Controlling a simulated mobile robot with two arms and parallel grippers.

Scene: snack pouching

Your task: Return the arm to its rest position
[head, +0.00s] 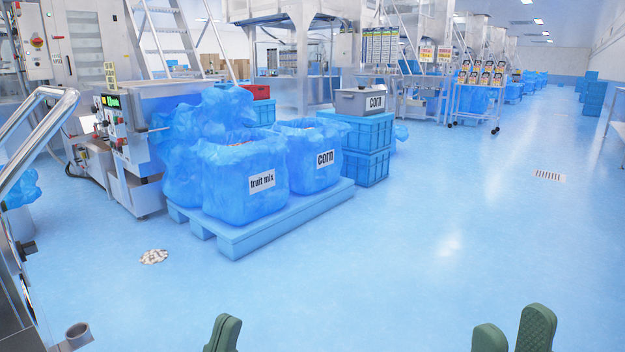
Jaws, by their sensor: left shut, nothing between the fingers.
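My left gripper (223,332) shows at the bottom edge, left of the middle. Its green fingertips are together and hold nothing. My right gripper (513,332) shows at the bottom edge, right of the middle. Its two green fingers stand apart with only floor seen between them. Both grippers appear in front of bare floor, away from the bins. The rest of both arms is out of view.
A blue pallet (270,236) carries blue-lined bins labelled fruit mix (240,185) and corn (312,165). Blue crates (365,168) with a grey corn box (359,101) stand behind. A small spill (153,257) lies on the floor. Metal machinery stands left; the right floor is clear.

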